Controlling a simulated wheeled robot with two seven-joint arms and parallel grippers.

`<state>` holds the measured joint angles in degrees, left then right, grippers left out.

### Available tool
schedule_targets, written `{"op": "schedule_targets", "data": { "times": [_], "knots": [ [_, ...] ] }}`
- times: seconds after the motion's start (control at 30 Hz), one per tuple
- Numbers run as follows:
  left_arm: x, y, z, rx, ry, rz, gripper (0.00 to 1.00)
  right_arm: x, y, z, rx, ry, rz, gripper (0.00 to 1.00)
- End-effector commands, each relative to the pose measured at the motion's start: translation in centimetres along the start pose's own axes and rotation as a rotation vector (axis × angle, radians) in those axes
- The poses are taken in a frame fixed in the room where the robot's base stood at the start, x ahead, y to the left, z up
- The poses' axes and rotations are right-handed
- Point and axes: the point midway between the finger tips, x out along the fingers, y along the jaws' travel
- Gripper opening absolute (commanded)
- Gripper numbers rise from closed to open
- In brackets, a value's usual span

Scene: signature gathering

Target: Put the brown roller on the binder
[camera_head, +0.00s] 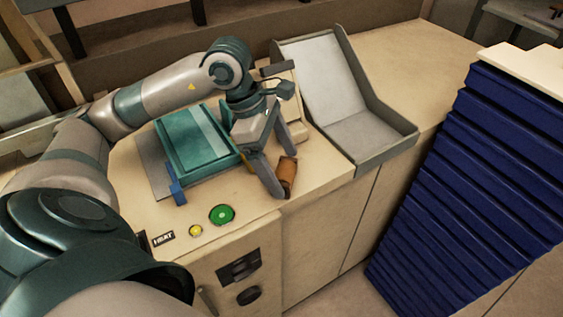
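The brown roller (288,175), a short cylinder, is near the front edge of the cream counter, at the fingertips of my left gripper (284,174). The gripper points down with its fingers well apart, one on the near-left side of the roller and one behind it. I cannot tell whether they press on the roller or whether it touches the counter. A teal block with a pale stripe (190,137), which seems to be part of the binder, sits left of the gripper on a grey plate. My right gripper is not in view.
A grey tilted tray (387,137) stands to the right on the counter. A blue clamp-like piece (177,190) is at the block's near corner. Green (222,214) and yellow (196,230) buttons are in front. A tall dark blue stack (480,190) stands at right.

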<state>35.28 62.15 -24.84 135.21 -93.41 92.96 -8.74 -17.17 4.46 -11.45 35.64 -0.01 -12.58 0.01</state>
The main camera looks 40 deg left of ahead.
Motion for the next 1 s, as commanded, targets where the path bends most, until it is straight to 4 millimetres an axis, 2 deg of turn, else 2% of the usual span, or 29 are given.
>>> {"op": "schedule_targets", "data": {
  "times": [0.37, 0.57, 0.77, 1.0],
  "knots": [
    [-0.7, 0.1, 0.1, 0.0, -0.001, 0.002, 0.86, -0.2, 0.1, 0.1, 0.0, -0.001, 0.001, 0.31],
    [-3.3, 0.1, 0.1, 0.001, -0.001, 0.005, 0.86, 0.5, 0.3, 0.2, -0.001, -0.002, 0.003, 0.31],
    [-6.8, 0.1, 0.1, 0.001, -0.002, 0.006, 0.86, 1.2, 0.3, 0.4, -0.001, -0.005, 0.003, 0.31],
    [-10.5, 0.1, 0.1, 0.0, -0.001, 0.003, 0.86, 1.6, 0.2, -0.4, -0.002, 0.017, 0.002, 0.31]
  ]
}}
